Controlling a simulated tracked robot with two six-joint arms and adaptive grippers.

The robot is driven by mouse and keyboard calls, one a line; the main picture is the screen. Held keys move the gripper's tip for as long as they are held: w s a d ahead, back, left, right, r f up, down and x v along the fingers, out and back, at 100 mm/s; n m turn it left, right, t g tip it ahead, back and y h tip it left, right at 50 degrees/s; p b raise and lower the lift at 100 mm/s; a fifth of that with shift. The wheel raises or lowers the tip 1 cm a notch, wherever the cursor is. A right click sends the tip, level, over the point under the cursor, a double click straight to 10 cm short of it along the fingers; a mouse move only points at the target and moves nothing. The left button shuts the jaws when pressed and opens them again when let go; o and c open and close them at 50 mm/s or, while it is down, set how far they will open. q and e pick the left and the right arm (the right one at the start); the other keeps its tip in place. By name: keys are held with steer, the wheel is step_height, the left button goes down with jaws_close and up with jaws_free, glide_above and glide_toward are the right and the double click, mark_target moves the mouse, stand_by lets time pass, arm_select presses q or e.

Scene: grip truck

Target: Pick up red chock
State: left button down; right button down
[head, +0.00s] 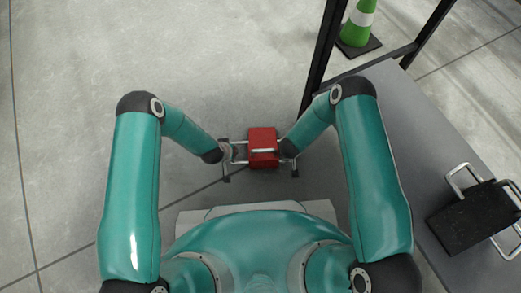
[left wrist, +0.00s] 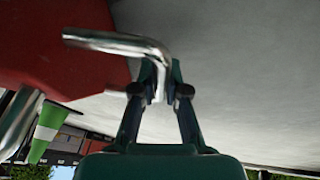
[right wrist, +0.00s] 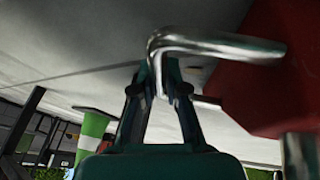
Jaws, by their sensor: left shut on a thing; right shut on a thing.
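The red chock (head: 263,145) is a red block with metal bar handles on its left and right sides, in front of my body in the head view. It shows at the upper left of the left wrist view (left wrist: 60,45) and at the right of the right wrist view (right wrist: 260,80). My left gripper (head: 226,156) is shut on the chock's left handle (left wrist: 130,45). My right gripper (head: 288,154) is shut on its right handle (right wrist: 205,45). The fingertips are small in the head view. The wrist views show the chock's underside dark against the surroundings.
A grey platform (head: 400,105) with dark posts (head: 321,55) stands at the right. A black chock (head: 465,218) with metal handles lies on it. A green and white cone (head: 358,22) stands behind. The floor at the left is clear.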

arm_select(q)
steer(key=shift+r, duration=0.15)
arm_select(e)
steer(key=shift+r, duration=0.2)
